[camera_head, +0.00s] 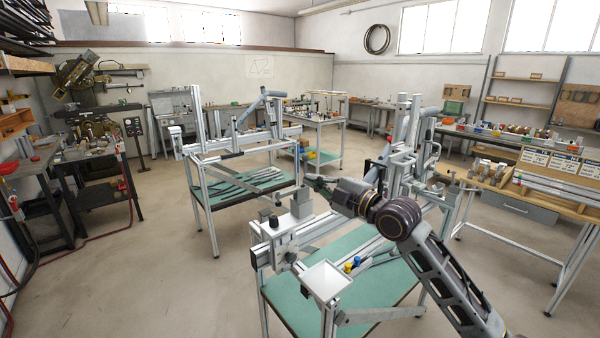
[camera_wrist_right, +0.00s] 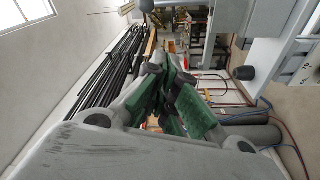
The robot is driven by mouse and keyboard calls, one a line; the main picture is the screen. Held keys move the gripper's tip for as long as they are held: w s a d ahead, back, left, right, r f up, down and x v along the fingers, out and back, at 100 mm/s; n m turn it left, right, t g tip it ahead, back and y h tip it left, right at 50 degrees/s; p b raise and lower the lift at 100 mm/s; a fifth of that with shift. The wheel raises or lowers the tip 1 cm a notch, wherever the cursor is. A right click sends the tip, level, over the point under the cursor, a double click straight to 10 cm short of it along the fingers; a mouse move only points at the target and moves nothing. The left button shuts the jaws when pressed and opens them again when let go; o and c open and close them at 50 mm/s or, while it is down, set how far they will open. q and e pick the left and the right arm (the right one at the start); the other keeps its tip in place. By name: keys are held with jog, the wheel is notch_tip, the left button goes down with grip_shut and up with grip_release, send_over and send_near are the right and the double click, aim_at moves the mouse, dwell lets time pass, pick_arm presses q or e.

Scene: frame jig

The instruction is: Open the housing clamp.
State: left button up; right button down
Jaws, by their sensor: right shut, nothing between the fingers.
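My right gripper (camera_head: 318,186) reaches in from the right over the frame jig (camera_head: 290,262), close to a grey block (camera_head: 301,204) on its near left part. In the right wrist view its green-padded fingers (camera_wrist_right: 178,98) are together and hold nothing. In that view a grey fixture part (camera_wrist_right: 275,55) with a black knob (camera_wrist_right: 244,73) is at the upper right, apart from the fingers. I cannot tell for sure which part of the jig is the housing clamp, or whether it is open. My left gripper is not in view.
The jig's bench has a green top (camera_head: 385,285) and a white tray (camera_head: 326,280) at its front. Tall aluminium posts (camera_head: 410,130) stand beyond my right arm. A second frame bench (camera_head: 235,185) is behind to the left. The floor at left is clear.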

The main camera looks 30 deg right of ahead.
aim_at(306, 170)
jog(key=shift+f+n+g, duration=0.15)
jog(key=shift+f+n, duration=0.15)
jog(key=shift+n, duration=0.7)
jog(key=shift+f+n+g, duration=0.15)
jog(key=shift+f+n, duration=0.1)
jog(key=shift+n, duration=0.75)
jog(key=shift+w+a, duration=0.1)
jog(key=w+d+p, duration=0.1)
jog(key=w+p, duration=0.3)
jog(key=w, duration=0.5)
jog(key=shift+d+p, duration=0.3)
jog(key=shift+d, duration=0.1)
jog(key=shift+w+d, duration=0.1)
dwell(0.4)
